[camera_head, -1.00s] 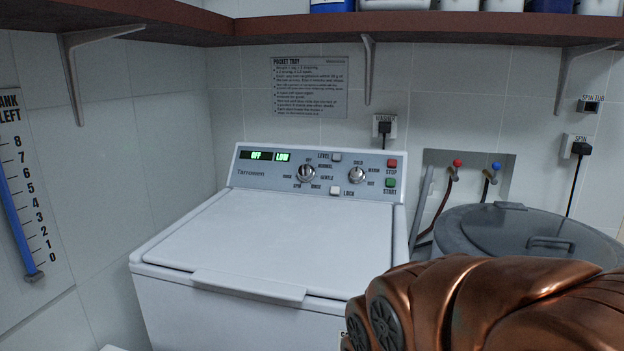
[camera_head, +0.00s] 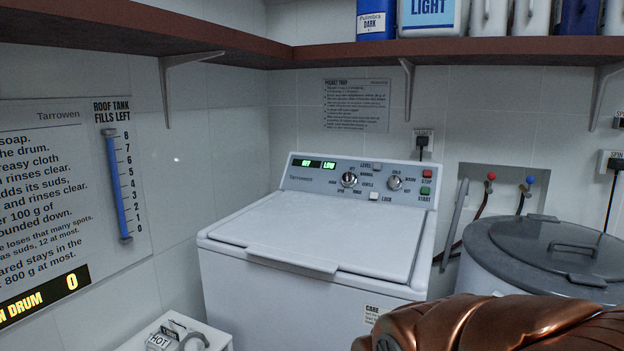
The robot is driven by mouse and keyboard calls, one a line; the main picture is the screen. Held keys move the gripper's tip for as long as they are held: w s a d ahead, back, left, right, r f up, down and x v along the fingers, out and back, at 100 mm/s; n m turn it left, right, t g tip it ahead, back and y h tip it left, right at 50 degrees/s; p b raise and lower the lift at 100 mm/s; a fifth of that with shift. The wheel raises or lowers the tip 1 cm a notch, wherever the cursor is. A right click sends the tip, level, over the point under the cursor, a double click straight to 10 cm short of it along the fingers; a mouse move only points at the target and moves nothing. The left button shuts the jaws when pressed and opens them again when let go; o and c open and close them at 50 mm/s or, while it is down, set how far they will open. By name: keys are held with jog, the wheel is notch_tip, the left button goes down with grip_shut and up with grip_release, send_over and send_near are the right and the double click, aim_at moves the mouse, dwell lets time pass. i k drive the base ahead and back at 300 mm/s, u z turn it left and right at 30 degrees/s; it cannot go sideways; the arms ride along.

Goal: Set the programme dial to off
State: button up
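The programme dial (camera_head: 348,180) is the left silver knob on the control panel (camera_head: 310,173) of the white washing machine (camera_head: 318,232). Its printed positions around it are too small to read surely in this view. A green display (camera_head: 307,163) left of it appears to read OFF, with LOW (camera_head: 329,165) beside it. A second silver knob (camera_head: 394,183) sits to the right. My copper-coloured arm fills the lower right, in front of the machine's right side and the grey tub. My gripper's fingers are not in the picture.
The lid is shut. A grey spin tub (camera_head: 550,250) stands at right, below red and blue taps (camera_head: 490,177). A brown shelf (camera_head: 330,54) with bottles runs above. The space before the panel is clear.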

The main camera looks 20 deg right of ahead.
aim_at(349, 179)
jog(key=u, duration=0.5)
jog(key=i, duration=1.35)
jog(key=z, duration=0.2)
